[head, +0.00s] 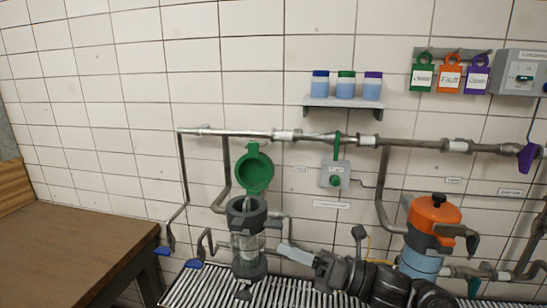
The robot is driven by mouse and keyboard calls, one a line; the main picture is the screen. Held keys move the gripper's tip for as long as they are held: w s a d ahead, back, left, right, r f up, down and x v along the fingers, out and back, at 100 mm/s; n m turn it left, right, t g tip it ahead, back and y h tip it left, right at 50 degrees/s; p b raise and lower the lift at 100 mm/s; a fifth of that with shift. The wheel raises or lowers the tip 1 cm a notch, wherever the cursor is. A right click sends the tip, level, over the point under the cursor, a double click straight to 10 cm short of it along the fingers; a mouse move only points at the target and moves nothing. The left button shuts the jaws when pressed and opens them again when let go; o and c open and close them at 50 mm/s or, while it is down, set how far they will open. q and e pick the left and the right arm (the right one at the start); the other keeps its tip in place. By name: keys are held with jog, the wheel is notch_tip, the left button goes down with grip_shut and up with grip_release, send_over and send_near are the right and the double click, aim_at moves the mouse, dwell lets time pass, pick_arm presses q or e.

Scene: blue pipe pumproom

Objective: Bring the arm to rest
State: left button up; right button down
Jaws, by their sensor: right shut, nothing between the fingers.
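My right gripper (289,251) is in the lower middle of the head view, with my dark arm coming in from the bottom right. Its pale fingers are shut with nothing between them and point left. They are just right of a clear cylinder housing (247,245) with a dark rim, in front of the wall pipes. I cannot tell whether they touch anything. My left gripper is not in view.
A green lid (254,172) stands open above the clear housing. An orange-topped blue canister (433,212) stands right of my gripper, partly behind my arm. A slatted grate (200,286) runs below. A brown table (70,250) is at the left. Pipes (240,133) cross the wall.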

jog(key=s+d+f+m+t+h, duration=0.25)
jog(key=d+f+m+h, duration=0.4)
jog(key=f+m, duration=0.55)
jog(key=s+d+f+m+t+h, duration=0.25)
jog(key=d+f+m+h, duration=0.5)
jog(key=m, duration=0.65)
jog(key=s+d+f+m+g+h, duration=0.2)
jog(key=s+d+f+m+g, duration=0.15)
jog(key=s+f+m, duration=0.6)
jog(key=s+d+f+m+g+h, duration=0.3)
jog(key=s+f+m+g, duration=0.25)
jog(key=s, duration=0.65)
notch_tip(320, 180, down, 26)
jog(key=s, duration=0.2)
jog(key=s+d+f+g, duration=0.2)
jog(key=s+d+f, duration=0.1)
jog(key=s+f, duration=1.3)
jog(key=shift+s+d+f+n, duration=0.15)
jog(key=shift+s+f+n, duration=0.05)
jog(key=shift+f+n, duration=0.15)
